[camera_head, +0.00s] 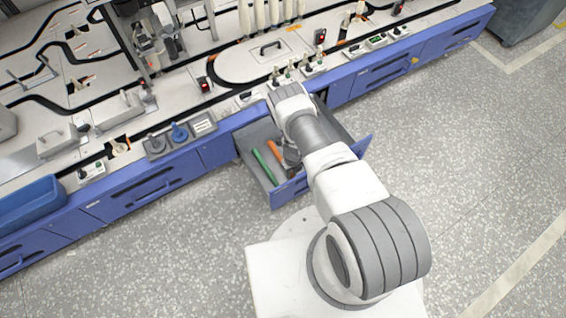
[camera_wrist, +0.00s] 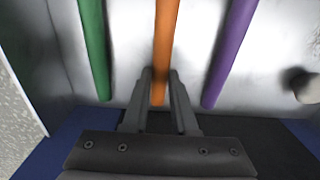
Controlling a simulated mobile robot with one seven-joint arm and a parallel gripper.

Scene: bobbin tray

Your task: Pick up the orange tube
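The orange tube (camera_wrist: 164,42) lies in the open drawer, between a green tube (camera_wrist: 94,45) on the left and a purple tube (camera_wrist: 230,50) on the right. In the head view the orange tube (camera_head: 274,151) shows partly behind my arm, beside the green tube (camera_head: 264,167). My gripper (camera_wrist: 161,75) is down at the near end of the orange tube, with one finger on each side of it. The fingers look very close to the tube's sides; whether they press on it I cannot tell. In the head view my arm mostly hides the gripper and the purple tube.
The drawer (camera_head: 254,158) is pulled out from the blue bench, and its walls stand around the tubes. A round pale object (camera_wrist: 303,86) is at the right in the wrist view. The benchtop (camera_head: 220,95) above holds several fixtures. The floor (camera_head: 130,250) in front is clear.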

